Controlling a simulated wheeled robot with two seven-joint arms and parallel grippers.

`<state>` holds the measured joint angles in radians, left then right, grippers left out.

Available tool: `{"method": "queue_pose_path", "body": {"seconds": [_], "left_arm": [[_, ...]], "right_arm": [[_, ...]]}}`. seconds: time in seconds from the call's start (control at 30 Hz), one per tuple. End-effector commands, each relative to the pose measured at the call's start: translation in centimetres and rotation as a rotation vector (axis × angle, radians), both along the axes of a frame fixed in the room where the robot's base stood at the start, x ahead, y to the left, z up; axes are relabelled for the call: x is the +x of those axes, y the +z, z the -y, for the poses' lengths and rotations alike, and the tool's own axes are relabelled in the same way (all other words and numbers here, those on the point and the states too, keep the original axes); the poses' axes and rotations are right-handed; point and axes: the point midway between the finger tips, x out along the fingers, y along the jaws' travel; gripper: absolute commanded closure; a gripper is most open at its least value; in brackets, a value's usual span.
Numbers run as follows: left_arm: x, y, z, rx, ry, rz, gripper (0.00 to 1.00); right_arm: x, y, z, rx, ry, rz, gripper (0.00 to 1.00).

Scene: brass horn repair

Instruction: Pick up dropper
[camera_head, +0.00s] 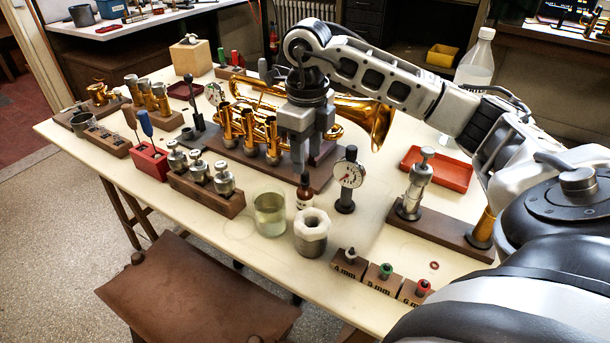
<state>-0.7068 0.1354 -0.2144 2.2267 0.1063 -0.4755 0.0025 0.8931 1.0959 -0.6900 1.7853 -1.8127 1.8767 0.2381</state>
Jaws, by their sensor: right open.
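A small brown bottle with a dark dropper top (304,193) stands upright on the cream table, between a glass beaker of pale liquid (270,214) and a dial gauge on a dark stand (349,176). My right gripper (297,158) points down with its fingers apart and nothing seen between them. It shows just above the bottle in the picture, in front of the brass horn (345,108). I cannot tell its exact height or whether it is directly over the dropper. My left gripper is out of view.
A metal pot with a white hexagonal top (311,228) stands close in front of the bottle. Wooden blocks marked in mm (380,279) line the front edge. A valve rack (205,193) is left, a red tray (437,169) and a clear bottle (474,66) right.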

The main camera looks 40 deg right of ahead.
Motion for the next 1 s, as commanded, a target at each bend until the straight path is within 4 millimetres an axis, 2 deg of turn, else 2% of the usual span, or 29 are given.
{"method": "queue_pose_path", "body": {"seconds": [0.33, 0.47, 0.67, 0.83, 1.0], "left_arm": [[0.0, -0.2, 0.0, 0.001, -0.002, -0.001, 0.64], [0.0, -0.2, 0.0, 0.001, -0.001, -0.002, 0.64], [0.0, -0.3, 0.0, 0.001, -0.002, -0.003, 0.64], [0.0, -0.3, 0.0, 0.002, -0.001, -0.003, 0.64], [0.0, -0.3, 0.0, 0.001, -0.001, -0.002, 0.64]], "right_arm": [[0.4, -4.5, 0.0, 0.001, 0.001, -0.003, 0.56], [0.5, -5.2, 0.0, 0.0, 0.001, 0.0, 0.56], [0.5, -5.3, 0.0, 0.0, 0.001, 0.0, 0.56], [0.5, -5.2, 0.0, 0.0, 0.001, 0.0, 1.0], [0.5, -5.2, 0.0, 0.0, 0.0, 0.0, 1.0]]}}
